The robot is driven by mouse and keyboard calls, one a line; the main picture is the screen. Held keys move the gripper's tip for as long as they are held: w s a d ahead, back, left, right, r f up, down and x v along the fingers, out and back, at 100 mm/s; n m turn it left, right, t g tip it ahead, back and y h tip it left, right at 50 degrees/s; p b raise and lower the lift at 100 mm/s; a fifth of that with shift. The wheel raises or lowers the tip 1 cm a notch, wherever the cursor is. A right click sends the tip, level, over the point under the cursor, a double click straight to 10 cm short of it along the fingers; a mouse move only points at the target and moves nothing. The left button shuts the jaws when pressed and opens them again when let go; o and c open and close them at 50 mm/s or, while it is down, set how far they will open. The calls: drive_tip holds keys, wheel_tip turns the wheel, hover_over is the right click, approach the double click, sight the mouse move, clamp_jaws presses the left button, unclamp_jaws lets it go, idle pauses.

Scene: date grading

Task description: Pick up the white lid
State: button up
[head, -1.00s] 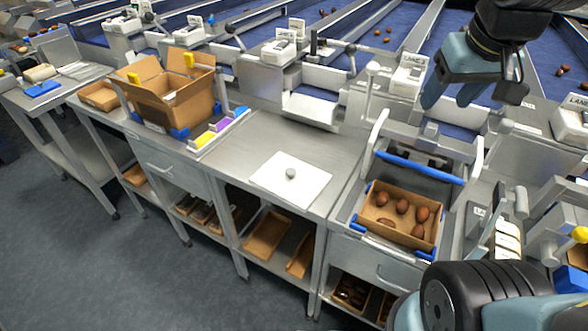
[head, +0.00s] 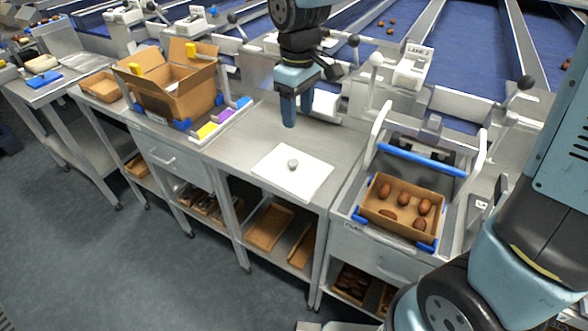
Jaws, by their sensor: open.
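The white lid (head: 311,181) is a flat square sheet with a small round grey knob (head: 292,164) at its middle. It lies flat on the steel worktop, left of the box of dates. My gripper (head: 290,110) points down above the worktop, just behind the lid in the picture. Its jaws are open and nothing shows between them. The gripper is apart from the lid, and the gap between its fingers is hard to see from this side.
An open cardboard box of several dates (head: 374,203) sits in a blue-cornered holder on the right. A larger open carton (head: 188,98) stands at the left, with coloured blocks (head: 206,131) beside it. Steel around the lid (head: 240,142) is clear.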

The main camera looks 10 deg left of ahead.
hover_over(293, 162)
drive_tip(key=f, duration=0.8)
drive_tip(key=shift+w+d+f, duration=0.25)
drive_tip(key=shift+w+f, duration=0.1)
drive_tip(key=f, duration=0.4)
drive_tip(key=shift+s+a, duration=0.25)
drive_tip(key=shift+s, duration=0.1)
drive_tip(key=shift+f, duration=0.75)
clamp_jaws()
drive_tip(key=shift+r, duration=0.15)
